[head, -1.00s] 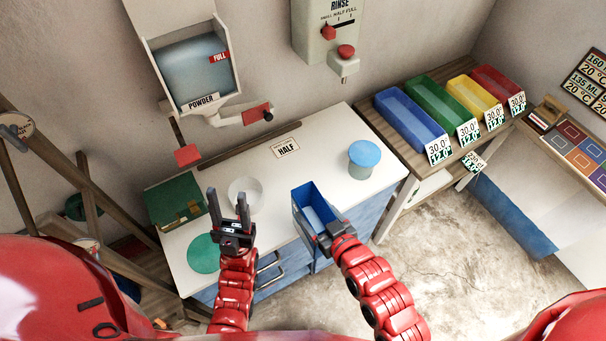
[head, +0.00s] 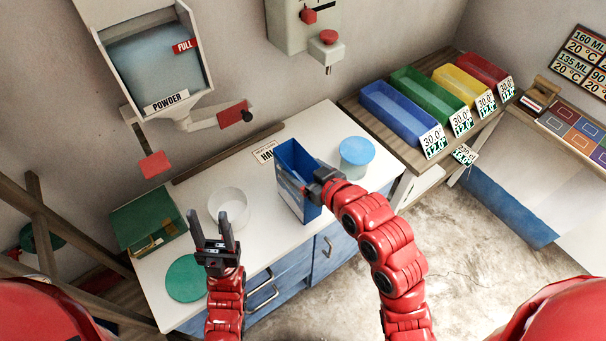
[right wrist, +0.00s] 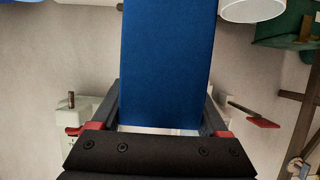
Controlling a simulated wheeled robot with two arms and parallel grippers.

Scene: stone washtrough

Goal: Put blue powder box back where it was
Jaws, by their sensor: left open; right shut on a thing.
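The blue powder box (head: 292,172) is an open-topped blue box. My right gripper (head: 318,188) is shut on its right side and holds it upright over the right-middle of the white counter (head: 245,240). I cannot tell whether its base touches the counter. In the right wrist view the blue powder box (right wrist: 168,65) fills the middle between the fingers of my right gripper (right wrist: 160,125). My left gripper (head: 213,238) is open and empty above the counter's front left, near the white bowl.
On the counter are a white bowl (head: 230,206), a green disc (head: 187,278), a green box (head: 146,220) and a blue-lidded round tub (head: 355,155). The powder dispenser (head: 155,70) hangs above. Coloured bins, including a blue one (head: 400,112), stand on the right shelf.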

